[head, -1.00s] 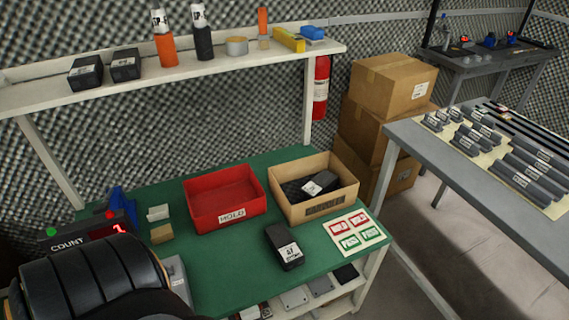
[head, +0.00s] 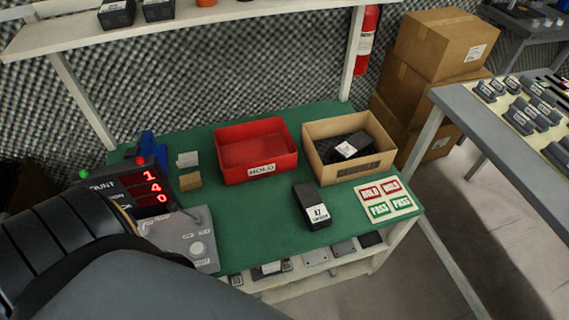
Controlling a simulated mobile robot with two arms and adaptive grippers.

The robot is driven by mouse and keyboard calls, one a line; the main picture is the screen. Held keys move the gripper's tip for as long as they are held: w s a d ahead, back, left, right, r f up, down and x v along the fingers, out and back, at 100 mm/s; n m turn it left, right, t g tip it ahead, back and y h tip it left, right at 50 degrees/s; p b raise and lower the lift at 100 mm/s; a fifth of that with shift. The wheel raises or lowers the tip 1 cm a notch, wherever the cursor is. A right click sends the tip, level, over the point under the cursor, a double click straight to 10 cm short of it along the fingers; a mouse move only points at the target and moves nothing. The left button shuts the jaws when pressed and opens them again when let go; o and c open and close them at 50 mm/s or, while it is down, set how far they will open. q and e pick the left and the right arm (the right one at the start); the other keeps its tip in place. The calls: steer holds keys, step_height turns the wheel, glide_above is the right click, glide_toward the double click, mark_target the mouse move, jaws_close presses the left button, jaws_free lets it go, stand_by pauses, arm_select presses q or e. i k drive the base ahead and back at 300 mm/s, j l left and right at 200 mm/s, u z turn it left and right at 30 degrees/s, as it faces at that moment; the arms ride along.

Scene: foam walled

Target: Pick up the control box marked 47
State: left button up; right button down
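The control box marked 47 (head: 312,205) is a black box with a white label on its near end. It lies on the green mat (head: 262,221) of the bench, in front of the red and cardboard-coloured bins and apart from both. My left arm fills the lower left of the head view, but its gripper is out of the picture. My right gripper is not in view. Nothing touches the box.
A red HOLD bin (head: 257,152) stands empty at the back. A tan bin (head: 349,145) beside it holds a black labelled box (head: 354,146). A HOLD/PASS card (head: 389,199) lies right. A counter display (head: 135,192) and grey panel (head: 187,240) stand left. A shelf (head: 180,23) spans above.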

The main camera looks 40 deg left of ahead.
mark_target(318, 216)
steer(key=i+j+u, duration=0.15)
steer(key=u, duration=0.6)
steer(key=k+j+u, duration=0.25)
steer(key=u, duration=0.15)
steer(key=k+j+u, duration=0.45)
steer(key=i+l, duration=0.1)
